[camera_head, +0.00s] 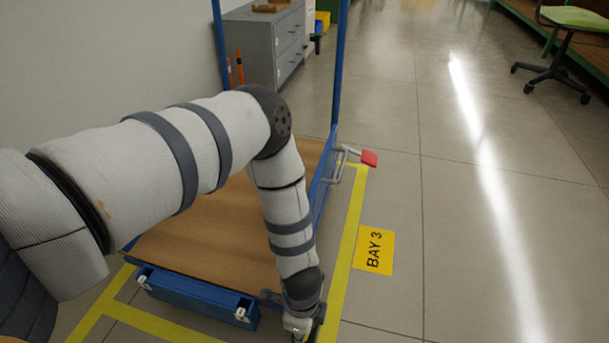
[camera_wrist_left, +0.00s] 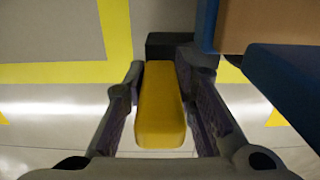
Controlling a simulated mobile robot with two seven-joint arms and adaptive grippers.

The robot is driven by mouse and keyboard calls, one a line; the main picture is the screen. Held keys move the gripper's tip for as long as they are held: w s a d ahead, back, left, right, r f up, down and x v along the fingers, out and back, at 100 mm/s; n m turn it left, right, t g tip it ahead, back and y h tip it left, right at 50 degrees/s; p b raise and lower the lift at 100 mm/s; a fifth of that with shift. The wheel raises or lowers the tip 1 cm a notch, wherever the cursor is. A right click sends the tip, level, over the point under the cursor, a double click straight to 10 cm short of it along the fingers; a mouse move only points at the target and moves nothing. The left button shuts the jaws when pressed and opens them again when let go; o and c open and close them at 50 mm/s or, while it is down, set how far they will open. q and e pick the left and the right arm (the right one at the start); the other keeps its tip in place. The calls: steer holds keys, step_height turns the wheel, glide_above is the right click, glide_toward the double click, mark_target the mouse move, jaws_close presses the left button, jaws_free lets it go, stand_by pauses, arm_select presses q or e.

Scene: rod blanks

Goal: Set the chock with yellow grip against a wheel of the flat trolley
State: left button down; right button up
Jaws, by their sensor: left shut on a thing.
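The flat trolley has a wooden deck (camera_head: 215,225) in a blue frame with an upright handle. In the left wrist view, its blue edge (camera_wrist_left: 290,85) is at the upper right, close to my gripper. The chock's yellow grip (camera_wrist_left: 158,115) lies between the two fingers of my left gripper (camera_wrist_left: 162,72), which is shut on it. A dark block (camera_wrist_left: 168,42), seemingly the chock's body, shows beyond the fingertips. In the head view my left gripper (camera_head: 305,333) is low beside the trolley's near right corner, partly cut off. No trolley wheel shows clearly. My right gripper is out of view.
Yellow floor lines (camera_head: 347,240) surround the trolley, with a BAY 3 sign (camera_head: 374,250) to its right. A red pedal (camera_head: 369,158) sticks out at the trolley's far right. A grey drawer cabinet (camera_head: 266,45) stands behind. The floor to the right is clear up to a chair (camera_head: 560,45).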

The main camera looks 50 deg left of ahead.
mark_target(311, 337)
arm_select(q)
steer(key=shift+w+f+b, duration=0.1)
steer(key=shift+f+b, duration=0.3)
steer(key=shift+f, duration=1.1)
steer(key=shift+f, duration=0.1)
steer(key=shift+f, duration=0.2)
steer(key=c, duration=1.3)
jaws_free()
steer(key=shift+r, duration=0.1)
